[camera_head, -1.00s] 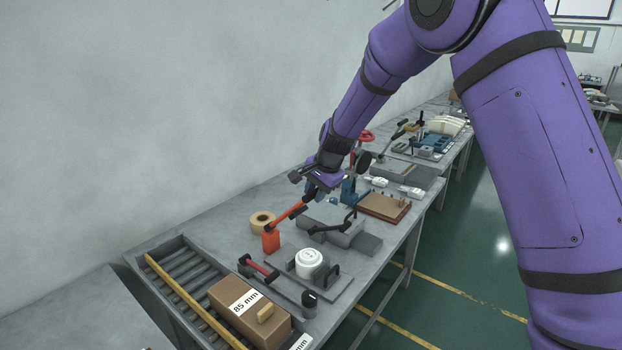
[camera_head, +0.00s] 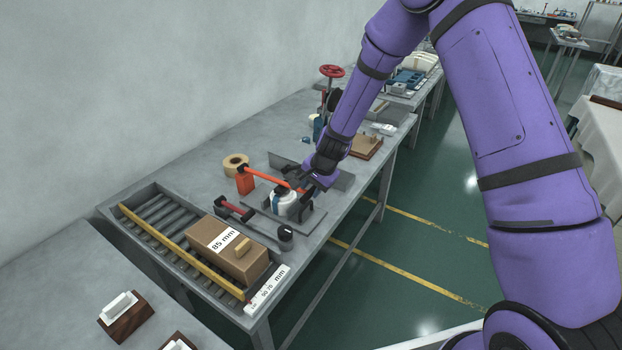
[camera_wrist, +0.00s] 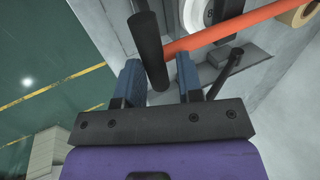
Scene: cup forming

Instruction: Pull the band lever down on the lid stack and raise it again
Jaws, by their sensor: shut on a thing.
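The orange band lever (camera_head: 266,175) runs from its orange post (camera_head: 245,183) across the top of the white lid stack (camera_head: 282,204). Whether it touches the stack is not clear. In the wrist view, the orange lever arm (camera_wrist: 235,30) passes beside the white stack (camera_wrist: 194,14) and ends in a black cylindrical handle (camera_wrist: 150,45). My gripper (camera_head: 310,184) is at the lever's free end, on the right of the stack. In the wrist view, its blue fingers (camera_wrist: 158,80) are on either side of the black handle, shut on it.
A tape roll (camera_head: 236,162) lies behind the post. A red-and-black handle (camera_head: 234,210) and a dark cylinder (camera_head: 286,235) are in front of the stack. A brown 85 mm box (camera_head: 228,250) rests on the roller tray (camera_head: 150,195). A thin black lever (camera_wrist: 226,72) is near my right finger.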

